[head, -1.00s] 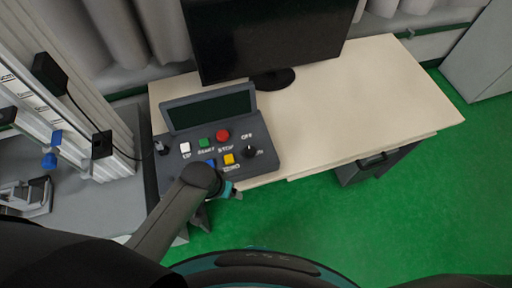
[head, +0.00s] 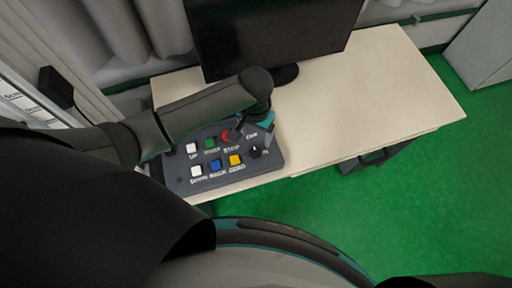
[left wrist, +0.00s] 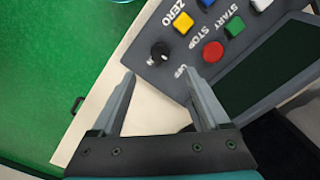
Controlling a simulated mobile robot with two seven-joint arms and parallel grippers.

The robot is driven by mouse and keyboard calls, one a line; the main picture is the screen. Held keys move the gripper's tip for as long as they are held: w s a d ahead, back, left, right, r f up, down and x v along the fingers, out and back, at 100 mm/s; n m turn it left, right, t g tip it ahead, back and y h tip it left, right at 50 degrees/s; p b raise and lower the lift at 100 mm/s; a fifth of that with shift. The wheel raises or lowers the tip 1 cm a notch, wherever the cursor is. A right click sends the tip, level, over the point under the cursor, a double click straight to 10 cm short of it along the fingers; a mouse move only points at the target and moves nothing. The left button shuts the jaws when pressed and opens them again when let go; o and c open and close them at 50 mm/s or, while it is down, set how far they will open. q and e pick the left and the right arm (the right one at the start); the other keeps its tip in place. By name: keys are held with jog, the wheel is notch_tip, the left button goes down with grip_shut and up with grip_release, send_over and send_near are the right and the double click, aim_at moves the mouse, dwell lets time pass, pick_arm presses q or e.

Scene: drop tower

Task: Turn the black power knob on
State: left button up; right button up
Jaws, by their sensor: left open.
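The black power knob (head: 256,152) is a round knob at the right end of the grey control panel (head: 223,180). In the left wrist view the knob (left wrist: 160,51) stands just beyond my fingertips, between their lines, with the OFF label beside it. I cannot tell for certain which way its pointer faces. My left gripper (head: 253,136) is above the panel's right part, close to the knob. In the left wrist view its two fingers (left wrist: 160,75) are spread with nothing between them. My right gripper is not in view.
The red stop button (left wrist: 213,51) and yellow zero button (left wrist: 183,23) are close to the knob. Several other coloured buttons fill the panel. A dark monitor (head: 270,30) stands behind on the pale desk (head: 370,100), whose right part is clear.

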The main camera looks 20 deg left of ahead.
aim_at(256, 151)
pick_arm(q)
notch_tip(256, 151, down, 9)
jog(key=shift+f+b, duration=0.15)
jog(key=shift+b, duration=0.95)
jog(key=shift+f, duration=0.65)
grip_shut()
